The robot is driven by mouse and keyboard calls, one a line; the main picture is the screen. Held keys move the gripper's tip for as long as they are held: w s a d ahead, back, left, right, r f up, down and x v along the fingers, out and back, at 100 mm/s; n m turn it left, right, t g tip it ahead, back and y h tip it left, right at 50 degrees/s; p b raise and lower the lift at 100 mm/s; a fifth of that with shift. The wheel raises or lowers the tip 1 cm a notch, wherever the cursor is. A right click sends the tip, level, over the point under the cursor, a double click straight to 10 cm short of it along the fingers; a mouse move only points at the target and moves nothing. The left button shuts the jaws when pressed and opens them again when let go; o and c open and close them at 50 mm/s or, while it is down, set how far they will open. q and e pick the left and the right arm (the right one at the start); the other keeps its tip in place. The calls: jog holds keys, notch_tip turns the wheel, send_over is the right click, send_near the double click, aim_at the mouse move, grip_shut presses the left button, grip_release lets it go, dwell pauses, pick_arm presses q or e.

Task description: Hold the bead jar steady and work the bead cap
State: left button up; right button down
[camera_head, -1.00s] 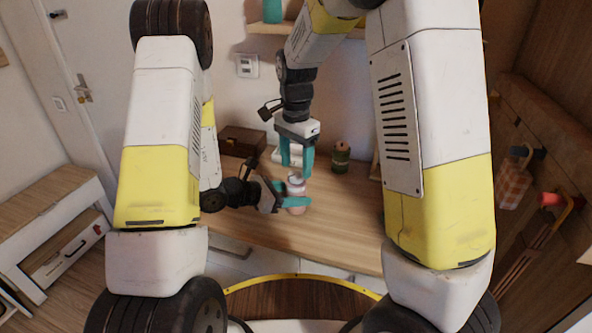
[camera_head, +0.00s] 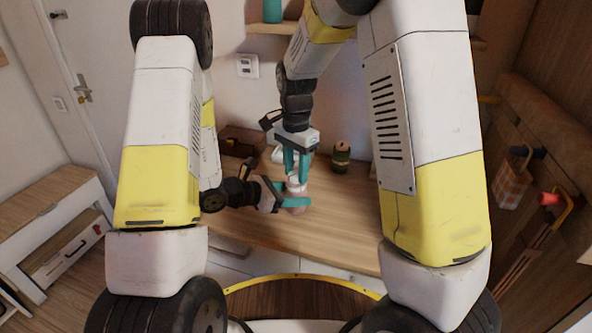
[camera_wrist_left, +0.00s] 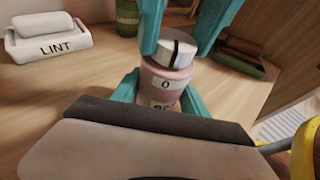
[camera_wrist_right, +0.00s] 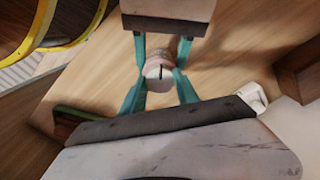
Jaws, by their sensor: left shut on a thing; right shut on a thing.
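The bead jar (camera_wrist_left: 165,84) is a pinkish jar with dark lettering, upright on the wooden desk. The bead cap (camera_wrist_left: 178,50) is white with a black line across it and sits on top of the jar; it also shows in the right wrist view (camera_wrist_right: 158,71). My left gripper (camera_head: 297,198) comes in from the left, shut on the jar's body with a teal finger on each side. My right gripper (camera_head: 297,172) points down from above, its teal fingers shut on the cap. The fingers hide part of both. Whether the cap is loose, I cannot tell.
A white block marked LINT (camera_wrist_left: 48,37) lies behind on the desk (camera_head: 345,215). A green and brown canister (camera_head: 341,157) stands behind to the right. A dark brown box (camera_head: 243,143) is at the back left. The desk front is clear.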

jog(key=shift+n, duration=0.3)
jog(key=n, duration=0.8)
jog(key=shift+n, duration=0.4)
jog(key=n, duration=0.4)
jog(key=shift+n, duration=2.3)
jog(key=shift+d, duration=0.1)
jog(key=c, duration=0.9)
grip_release()
